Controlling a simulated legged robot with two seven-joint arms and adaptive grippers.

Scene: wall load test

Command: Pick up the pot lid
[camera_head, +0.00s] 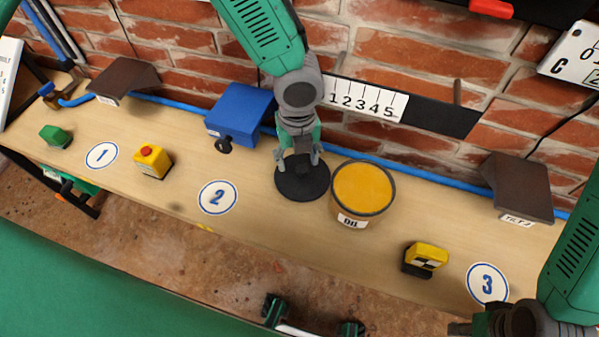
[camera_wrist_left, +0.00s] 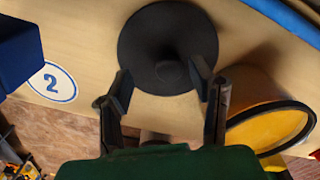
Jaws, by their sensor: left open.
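The pot lid (camera_head: 302,188) is a flat black disc with a central knob, lying on the wooden shelf (camera_head: 245,178). In the left wrist view the lid (camera_wrist_left: 145,35) fills the upper middle, its knob showing between my fingers. My left gripper (camera_head: 299,160) is open over the lid, with its fingers on either side of the knob; it also shows in the left wrist view (camera_wrist_left: 163,82). I cannot tell whether the fingers touch the lid. A yellow-orange pot (camera_head: 362,190) stands just right of the lid. My right gripper is partly visible at the lower right edge; its fingers are unclear.
A yellow block with a red button (camera_head: 152,160), a green block (camera_head: 55,136) and a yellow-black block (camera_head: 426,256) are on the shelf. The brick wall and blue pipe run behind.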

